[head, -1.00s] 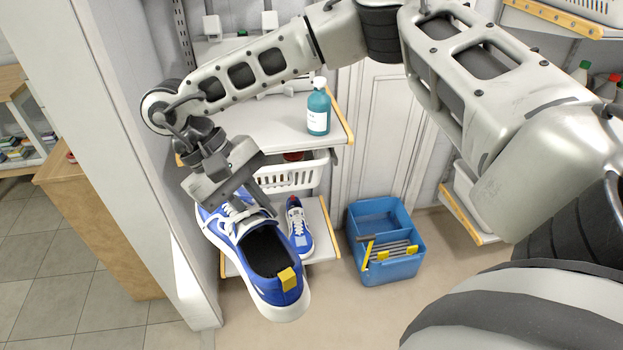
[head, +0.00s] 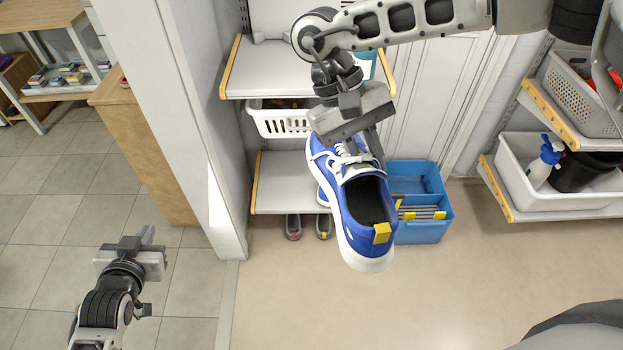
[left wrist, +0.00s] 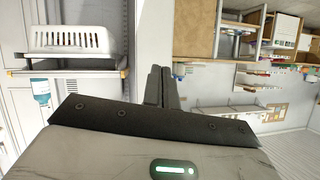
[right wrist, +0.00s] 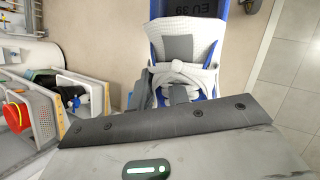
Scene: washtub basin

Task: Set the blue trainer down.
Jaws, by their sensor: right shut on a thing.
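The blue trainer (head: 348,228), with white sole, white laces and a yellow heel tab, hangs tilted in the air with its heel toward me. My right gripper (head: 360,150) is shut on it at the laces and tongue. The right wrist view shows the trainer's pale tongue and laces (right wrist: 185,50) at the fingers. My left gripper (head: 140,250) is low at the left, away from the trainer. Its fingers look together and empty in the left wrist view (left wrist: 160,88).
A blue divided crate (head: 425,228) stands on the floor behind the trainer. Two grey shoes (head: 293,227) sit under the low shelf. A white wall end (head: 190,130) stands left. The floor (head: 310,300) in front is clear.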

